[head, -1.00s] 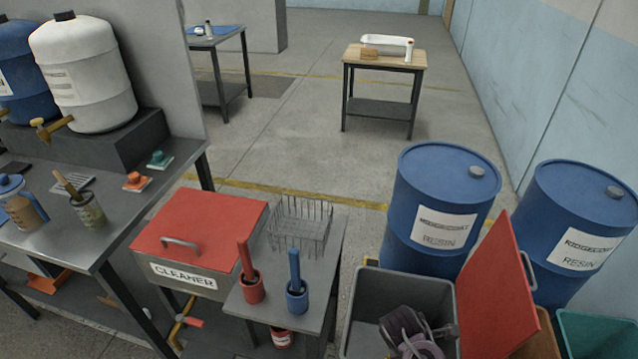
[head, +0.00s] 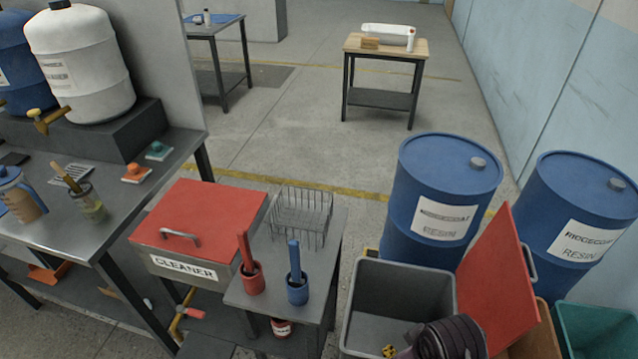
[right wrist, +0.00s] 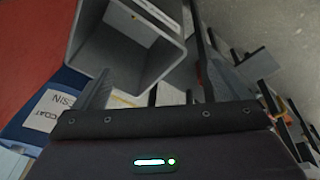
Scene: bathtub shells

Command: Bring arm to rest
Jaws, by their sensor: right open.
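My right arm's dark rounded end (head: 447,340) shows at the bottom of the head view, in front of the grey open bin's right side. Its fingers cannot be made out there. In the right wrist view my right gripper (right wrist: 152,85) has its two fingers wide apart with nothing between them. The grey bin (right wrist: 162,70) lies beyond the fingers in that view. It also shows in the head view (head: 405,280). My left gripper is not in view.
The bin's red lid (head: 497,275) stands raised beside my right arm. Two blue resin drums (head: 440,180) stand behind. A small yellow and black thing (head: 388,351) shows low in the bin. A red-lidded cleaner tank (head: 200,220) and a wire basket (head: 302,213) are left.

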